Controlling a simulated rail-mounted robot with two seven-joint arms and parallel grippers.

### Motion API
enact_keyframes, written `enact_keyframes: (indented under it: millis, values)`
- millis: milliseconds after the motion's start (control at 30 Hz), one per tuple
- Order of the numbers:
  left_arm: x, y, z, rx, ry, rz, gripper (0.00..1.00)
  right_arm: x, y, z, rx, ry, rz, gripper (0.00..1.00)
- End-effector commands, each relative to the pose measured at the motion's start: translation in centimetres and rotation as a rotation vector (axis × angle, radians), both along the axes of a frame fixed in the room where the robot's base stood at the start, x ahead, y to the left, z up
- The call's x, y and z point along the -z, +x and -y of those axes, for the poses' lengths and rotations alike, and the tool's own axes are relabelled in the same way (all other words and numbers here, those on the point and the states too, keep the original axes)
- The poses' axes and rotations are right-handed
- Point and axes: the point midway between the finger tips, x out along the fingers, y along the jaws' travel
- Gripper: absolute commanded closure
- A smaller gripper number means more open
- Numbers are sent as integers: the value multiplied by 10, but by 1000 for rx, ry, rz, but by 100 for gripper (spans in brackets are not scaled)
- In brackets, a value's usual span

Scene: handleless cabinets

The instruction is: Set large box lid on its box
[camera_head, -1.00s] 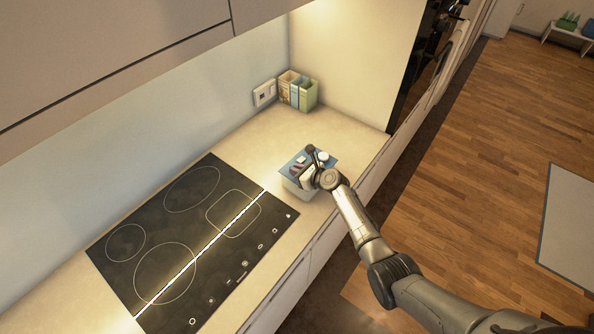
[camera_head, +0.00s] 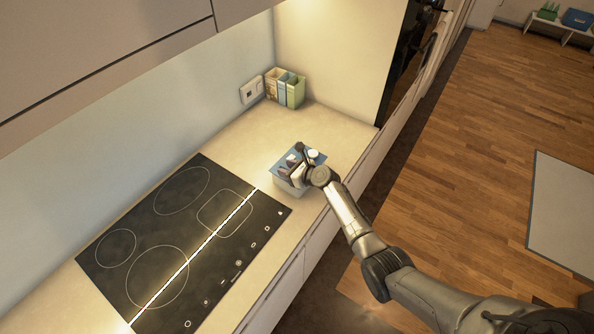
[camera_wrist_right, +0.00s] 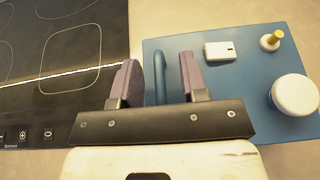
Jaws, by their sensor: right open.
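The large box (camera_head: 288,187) is pale and stands on the counter to the right of the cooktop. Its blue lid (camera_head: 318,157) lies over the top of the box; whether it sits flush all round is hard to tell. My right gripper (camera_head: 298,159) is low over the lid and hides part of it. In the right wrist view, the gripper (camera_wrist_right: 158,65) is open, its two fingers on either side of a blue bar handle (camera_wrist_right: 160,78) on the lid (camera_wrist_right: 222,90). My left gripper is not in view.
The black cooktop (camera_head: 185,240) is to the left. The counter between is clear.

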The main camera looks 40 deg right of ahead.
Motion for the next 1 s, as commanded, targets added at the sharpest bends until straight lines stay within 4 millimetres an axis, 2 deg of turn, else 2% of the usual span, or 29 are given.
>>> enact_keyframes:
  millis: [167,600,800,1000]
  values:
    - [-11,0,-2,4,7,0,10,-11,-19,6,1,-1,1,60]
    - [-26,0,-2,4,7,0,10,-40,-92,25,1,-2,0,60]
    - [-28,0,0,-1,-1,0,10,-49,-111,31,1,-1,1,60]
    - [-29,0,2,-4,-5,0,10,-52,-119,33,1,-1,1,60]
